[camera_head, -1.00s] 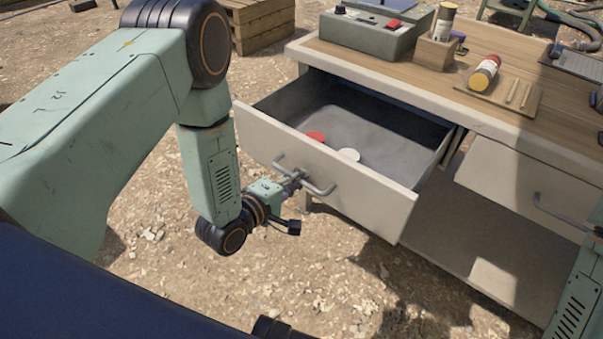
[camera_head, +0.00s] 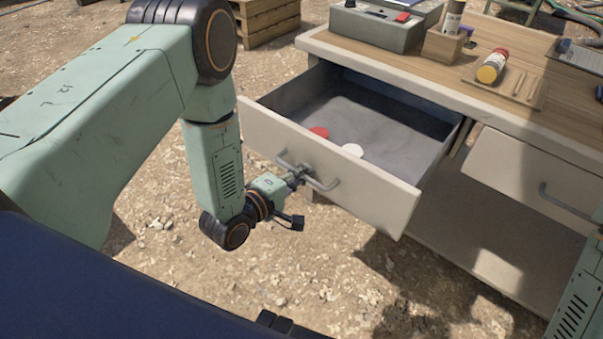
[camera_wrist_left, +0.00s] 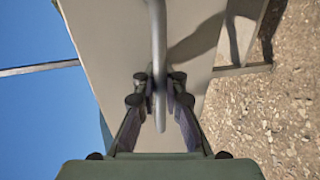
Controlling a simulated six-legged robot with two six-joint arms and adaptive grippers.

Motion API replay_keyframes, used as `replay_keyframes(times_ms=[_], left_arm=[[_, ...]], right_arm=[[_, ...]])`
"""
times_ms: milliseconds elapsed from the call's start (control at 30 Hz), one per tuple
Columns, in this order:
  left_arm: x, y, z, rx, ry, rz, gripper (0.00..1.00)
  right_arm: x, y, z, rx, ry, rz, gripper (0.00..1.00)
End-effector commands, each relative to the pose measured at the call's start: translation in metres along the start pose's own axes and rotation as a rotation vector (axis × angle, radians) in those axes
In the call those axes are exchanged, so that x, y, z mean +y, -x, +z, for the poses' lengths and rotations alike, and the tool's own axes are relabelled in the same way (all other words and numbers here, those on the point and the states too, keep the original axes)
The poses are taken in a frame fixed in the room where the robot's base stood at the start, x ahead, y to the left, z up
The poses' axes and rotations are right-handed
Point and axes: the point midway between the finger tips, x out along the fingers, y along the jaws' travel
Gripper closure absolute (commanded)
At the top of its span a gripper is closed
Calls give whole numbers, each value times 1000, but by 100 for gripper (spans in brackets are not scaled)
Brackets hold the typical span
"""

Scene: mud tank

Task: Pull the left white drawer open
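The left white drawer (camera_head: 372,188) stands well open from the bench in the head view. A red disc (camera_head: 319,132) and a white disc (camera_head: 352,150) lie inside it. Its grey bar handle (camera_head: 325,184) is on the front. My left gripper (camera_head: 299,174) is at the handle. In the left wrist view its two fingers (camera_wrist_left: 159,92) sit on either side of the handle bar (camera_wrist_left: 158,45), closed around it. My right gripper is out of view; only part of my right arm shows at the right edge.
The wooden bench top (camera_head: 385,65) carries a grey box with a red button (camera_head: 375,25), a wooden holder with a can (camera_head: 443,45) and a red-and-yellow bottle (camera_head: 491,68). A second white drawer (camera_head: 520,172) is at the right. Gravelly ground in front is free.

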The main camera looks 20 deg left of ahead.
Motion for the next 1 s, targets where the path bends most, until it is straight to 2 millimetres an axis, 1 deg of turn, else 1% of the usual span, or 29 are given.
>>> replay_keyframes(times_ms=[33,67,300,567,667,767,867,1000], left_arm=[[5,-1,-2,4,-3,13,91],[4,-1,-2,4,-3,13,88],[2,1,-1,2,-1,6,68],[0,3,-1,1,0,3,67],[0,6,-1,2,0,1,67],[-1,18,-1,3,2,-1,67],[0,36,-1,5,5,-1,67],[0,67,-2,8,6,0,67]], right_arm=[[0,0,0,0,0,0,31],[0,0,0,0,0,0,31],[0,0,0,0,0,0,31],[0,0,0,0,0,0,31],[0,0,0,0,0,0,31],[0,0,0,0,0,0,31],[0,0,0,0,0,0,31],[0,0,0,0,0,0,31]])
